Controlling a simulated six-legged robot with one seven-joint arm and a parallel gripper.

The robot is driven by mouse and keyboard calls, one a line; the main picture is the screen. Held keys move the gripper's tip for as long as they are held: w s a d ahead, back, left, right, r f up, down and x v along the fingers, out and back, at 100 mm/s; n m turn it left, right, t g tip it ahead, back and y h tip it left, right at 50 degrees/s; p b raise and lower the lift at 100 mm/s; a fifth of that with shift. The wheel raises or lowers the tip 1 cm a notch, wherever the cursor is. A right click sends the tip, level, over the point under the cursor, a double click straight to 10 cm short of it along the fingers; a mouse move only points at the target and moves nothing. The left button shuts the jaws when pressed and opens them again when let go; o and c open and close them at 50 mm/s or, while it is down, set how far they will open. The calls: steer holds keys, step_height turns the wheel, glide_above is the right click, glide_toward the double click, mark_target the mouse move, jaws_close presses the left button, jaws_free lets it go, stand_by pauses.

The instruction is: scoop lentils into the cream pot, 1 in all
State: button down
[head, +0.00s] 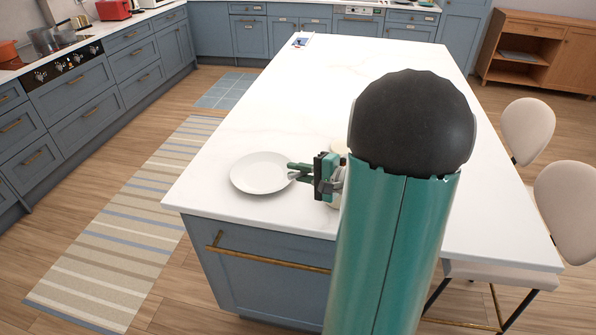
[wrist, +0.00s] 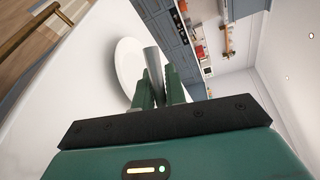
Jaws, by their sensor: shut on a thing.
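My gripper (head: 302,172) is over the near left part of the island, by the right rim of a white plate (head: 258,173). In the wrist view, the green fingers (wrist: 168,92) are shut on a grey metal thing (wrist: 152,62), which looks like the scoop. Its bowl is not clear, and I cannot tell if it holds anything. The plate also shows there (wrist: 126,58), behind the grey thing. A cream rounded thing (head: 339,147) peeks out beside my arm; it may be the cream pot, mostly hidden. I see no lentils.
The white island top (head: 290,105) is clear beyond the plate, with a small card-like item (head: 301,41) at its far end. Two cream stools (head: 567,205) stand on the right. A striped rug (head: 130,225) lies on the left floor.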

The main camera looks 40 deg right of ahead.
steer(key=w+d+r+m+y, duration=0.3)
steer(key=d+r+m, duration=0.7)
steer(key=m, duration=0.4)
steer(key=shift+w+r+m+t, duration=0.3)
steer(key=shift+w+r, duration=0.1)
steer(key=shift+w, duration=0.1)
